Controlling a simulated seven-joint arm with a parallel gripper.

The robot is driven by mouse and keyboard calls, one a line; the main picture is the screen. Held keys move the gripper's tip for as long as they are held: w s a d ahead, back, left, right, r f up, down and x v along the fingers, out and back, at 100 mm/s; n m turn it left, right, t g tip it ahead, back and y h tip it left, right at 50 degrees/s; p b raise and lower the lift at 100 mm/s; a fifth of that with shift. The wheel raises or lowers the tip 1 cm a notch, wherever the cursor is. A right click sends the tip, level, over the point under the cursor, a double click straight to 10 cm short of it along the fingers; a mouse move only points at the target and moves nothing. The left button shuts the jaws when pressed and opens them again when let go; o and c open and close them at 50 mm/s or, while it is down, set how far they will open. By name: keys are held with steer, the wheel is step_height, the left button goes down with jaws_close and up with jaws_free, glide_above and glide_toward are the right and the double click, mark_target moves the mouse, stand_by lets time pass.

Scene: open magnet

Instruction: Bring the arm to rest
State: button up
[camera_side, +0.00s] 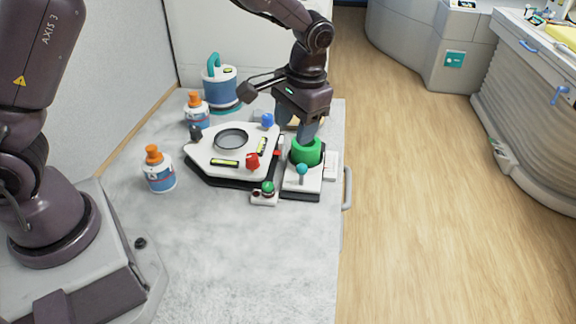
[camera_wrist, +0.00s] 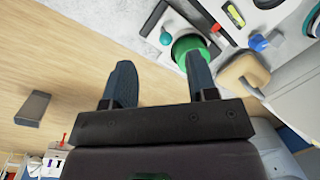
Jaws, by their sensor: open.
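My gripper (camera_wrist: 160,85) shows in the wrist view with its two dark blue fingers spread apart and nothing between them. In the side view my gripper (camera_side: 308,132) points down just above a green ring-shaped part (camera_side: 306,152) on a white block. The wrist view shows the green part (camera_wrist: 190,48) beyond the fingertips, partly behind the right finger. I cannot tell from these views whether the fingertips touch it.
A white plate device (camera_side: 205,152) with knobs and level vials sits left of the gripper. The table's front (camera_side: 240,270) is clear. A handle (camera_side: 347,188) lines the right edge.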

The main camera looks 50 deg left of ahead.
steer(key=s+a+r+t, duration=0.1)
steer(key=s+r+t, duration=0.2)
steer(key=s+r, duration=0.5)
steer(key=s+a+r+t+h, duration=0.1)
steer(key=s+a+r+t, duration=0.1)
steer(key=s+r, duration=0.5)
steer(key=s+t, duration=0.1)
steer(key=s, duration=0.5)
steer(key=shift+s+a+r+m+h, duration=0.15)
steer(key=shift+s+r+m+h, duration=0.1)
steer(key=shift+r+m+h, duration=0.1)
